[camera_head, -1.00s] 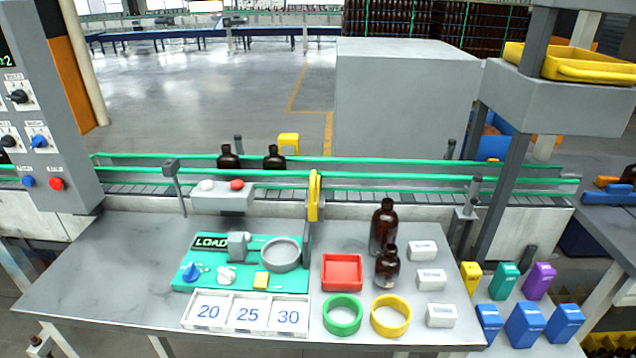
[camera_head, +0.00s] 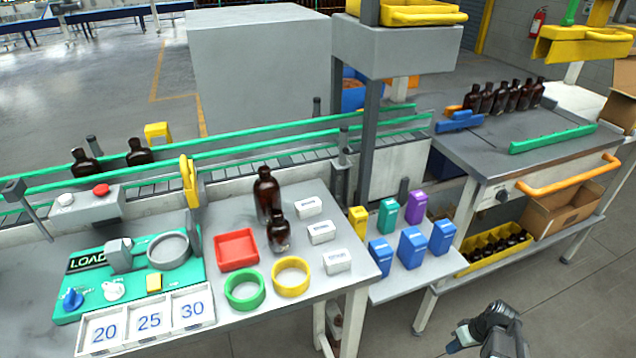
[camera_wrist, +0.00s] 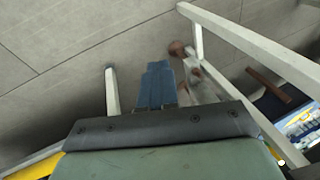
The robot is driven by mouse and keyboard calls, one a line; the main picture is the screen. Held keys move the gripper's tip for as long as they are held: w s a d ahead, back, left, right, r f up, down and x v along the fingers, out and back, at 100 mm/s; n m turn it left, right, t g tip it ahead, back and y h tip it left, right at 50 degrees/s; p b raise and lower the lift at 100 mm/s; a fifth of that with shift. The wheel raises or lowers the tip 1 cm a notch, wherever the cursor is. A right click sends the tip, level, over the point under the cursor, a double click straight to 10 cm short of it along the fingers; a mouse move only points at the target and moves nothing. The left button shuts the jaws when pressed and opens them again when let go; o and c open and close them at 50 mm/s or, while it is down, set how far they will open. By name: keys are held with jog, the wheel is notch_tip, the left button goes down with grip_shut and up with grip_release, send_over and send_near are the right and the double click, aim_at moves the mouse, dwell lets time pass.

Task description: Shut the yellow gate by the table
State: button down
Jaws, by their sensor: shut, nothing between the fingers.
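The yellow gate (camera_head: 189,182) stands upright at the back edge of the grey table (camera_head: 215,323), by the near green rail of the conveyor. It shows narrow from here, and I cannot tell how far across the belt it reaches. My gripper (camera_head: 456,345) is low at the bottom right of the head view, over the floor and well apart from the gate. In the wrist view its blue fingers (camera_wrist: 155,86) are together with nothing between them. The gate does not show in the wrist view.
Two brown bottles (camera_head: 138,153) stand on the conveyor left of the gate. Two more bottles (camera_head: 267,195), a red tray (camera_head: 237,250) and rings stand on the table. A side shelf (camera_head: 386,285) with coloured boxes lies between table and gripper.

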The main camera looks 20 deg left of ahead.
jog(key=w+d+r+n+t+y, duration=0.2)
jog(key=w+r+n+t, duration=0.25)
jog(key=w+r, duration=1.15)
jog(key=w+a+r+n+y, duration=0.15)
jog(key=a+r+n, duration=0.4)
jog(key=r, duration=0.85)
jog(key=s+a+r+n+y, duration=0.1)
jog(key=s+a+r+n, duration=0.3)
jog(key=a, duration=0.6)
jog(key=s+a+r+n+g+y, duration=0.1)
jog(key=s+a+r, duration=0.1)
jog(key=a+r, duration=0.65)
jog(key=s+a+r+n+y, duration=0.1)
jog(key=s+a+r+n, duration=0.2)
jog(key=a, duration=0.9)
jog(key=s+a+r+n+g+y, duration=0.2)
jog(key=s+a+r+n+g, duration=0.15)
jog(key=s+a+r, duration=0.6)
jog(key=s+a+r+n+g+y, duration=0.15)
jog(key=s+a+r+n, duration=0.4)
jog(key=s+a, duration=0.75)
jog(key=f+x, duration=0.1)
jog(key=x, duration=0.9)
jog(key=shift+f+m, duration=0.3)
jog(key=shift+f, duration=0.15)
jog(key=shift+a+g, duration=0.1)
jog(key=shift+g, duration=0.15)
